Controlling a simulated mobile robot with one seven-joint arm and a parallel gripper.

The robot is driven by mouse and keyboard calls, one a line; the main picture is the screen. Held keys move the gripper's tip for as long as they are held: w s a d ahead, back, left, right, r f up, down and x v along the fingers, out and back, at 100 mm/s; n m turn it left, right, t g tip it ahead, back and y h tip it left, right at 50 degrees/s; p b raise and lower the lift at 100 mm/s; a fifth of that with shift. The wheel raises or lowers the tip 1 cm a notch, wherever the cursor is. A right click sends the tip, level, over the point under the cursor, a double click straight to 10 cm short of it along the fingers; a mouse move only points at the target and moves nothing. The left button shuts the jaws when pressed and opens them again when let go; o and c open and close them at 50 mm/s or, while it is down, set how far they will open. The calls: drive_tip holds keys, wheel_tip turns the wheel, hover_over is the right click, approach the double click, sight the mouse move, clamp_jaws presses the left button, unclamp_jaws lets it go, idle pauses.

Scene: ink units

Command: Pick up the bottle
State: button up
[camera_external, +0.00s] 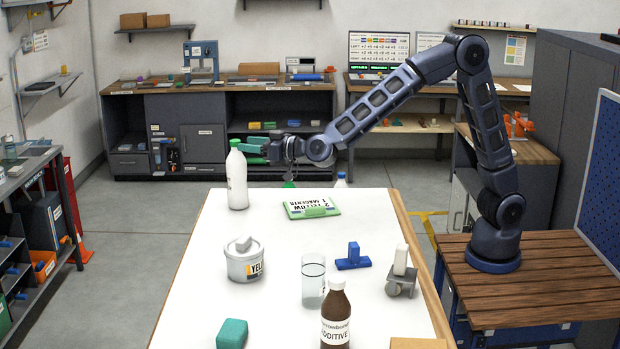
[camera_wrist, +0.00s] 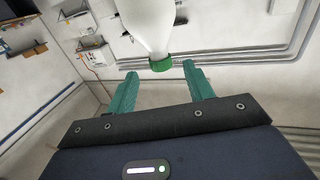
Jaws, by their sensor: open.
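A white bottle with a green cap (camera_external: 237,180) stands upright at the far left of the white table. My gripper (camera_external: 248,151) is level with its neck and cap, close on its right side, with green fingers pointing left. In the wrist view the bottle (camera_wrist: 150,25) appears upside down, its green cap just ahead of and between the fingertips of my open gripper (camera_wrist: 158,80). Nothing is held. I cannot tell whether a finger touches it. A brown ADDITIVE bottle (camera_external: 336,322) stands at the front.
The white table (camera_external: 200,255) also holds a green sign (camera_external: 311,207), a paint can (camera_external: 244,265), a clear glass cylinder (camera_external: 313,285), a blue block piece (camera_external: 353,260), a grey stand (camera_external: 401,280) and a teal block (camera_external: 232,334). The surface around the green-capped bottle is mostly clear.

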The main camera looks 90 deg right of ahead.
sight(235, 140)
drive_tip(key=shift+x, duration=2.6)
drive_tip(key=shift+f, duration=0.1)
clamp_jaws()
